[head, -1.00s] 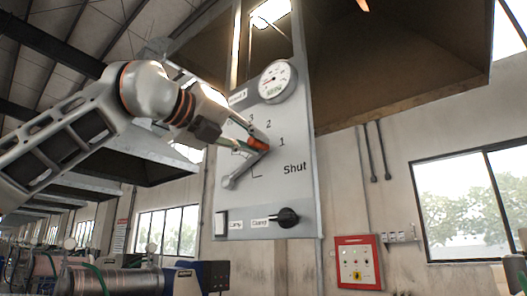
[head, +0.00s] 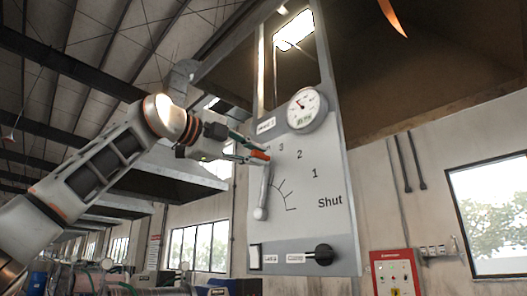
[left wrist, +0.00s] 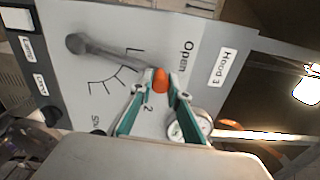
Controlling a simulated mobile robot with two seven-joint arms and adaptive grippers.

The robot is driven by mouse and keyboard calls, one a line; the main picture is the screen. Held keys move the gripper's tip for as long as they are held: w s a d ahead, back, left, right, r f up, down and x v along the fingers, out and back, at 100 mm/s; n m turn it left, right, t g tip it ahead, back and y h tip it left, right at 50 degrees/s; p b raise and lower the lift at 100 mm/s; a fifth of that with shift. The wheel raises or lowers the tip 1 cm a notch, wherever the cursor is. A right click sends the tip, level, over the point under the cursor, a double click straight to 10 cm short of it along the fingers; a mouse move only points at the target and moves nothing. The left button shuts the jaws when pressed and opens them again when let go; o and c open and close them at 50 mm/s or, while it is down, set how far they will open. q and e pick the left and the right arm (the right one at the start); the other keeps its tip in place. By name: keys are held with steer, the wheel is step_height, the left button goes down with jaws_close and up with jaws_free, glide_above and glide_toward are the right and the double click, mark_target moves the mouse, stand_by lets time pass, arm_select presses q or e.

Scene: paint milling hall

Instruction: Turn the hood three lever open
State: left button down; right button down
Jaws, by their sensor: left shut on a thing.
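The hood three lever (head: 264,188) is a grey bar with an orange-red tip on a pale grey panel (head: 325,232). My left gripper (head: 262,155) is shut on the orange tip. In the left wrist view the green-sided fingers (left wrist: 160,90) close around the tip of the lever (left wrist: 110,56). The word "Open" and the label "Hood 3" show there; in the head view the gripper hides "Open". My right gripper is out of view.
A round gauge (head: 307,108) sits above the scale. A black knob (head: 322,254) and a white switch (head: 255,257) are on the panel's lower strip. A red control box (head: 397,272) hangs on the wall at right. The dark hood overhangs above.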

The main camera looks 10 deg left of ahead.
arm_select(q)
steer(key=shift+w+a+r+n+p, duration=0.1)
steer(key=shift+w+a+n+p, duration=0.05)
steer(key=shift+w+a+n, duration=0.4)
steer(key=shift+w+a+r+n+p, duration=0.15)
steer(key=shift+w+a+n, duration=0.2)
steer(key=shift+a+n, duration=0.4)
steer(key=c, duration=1.9)
jaws_free()
steer(key=shift+w+a+f, duration=0.1)
steer(key=shift+a, duration=0.05)
steer(key=v, duration=1.2)
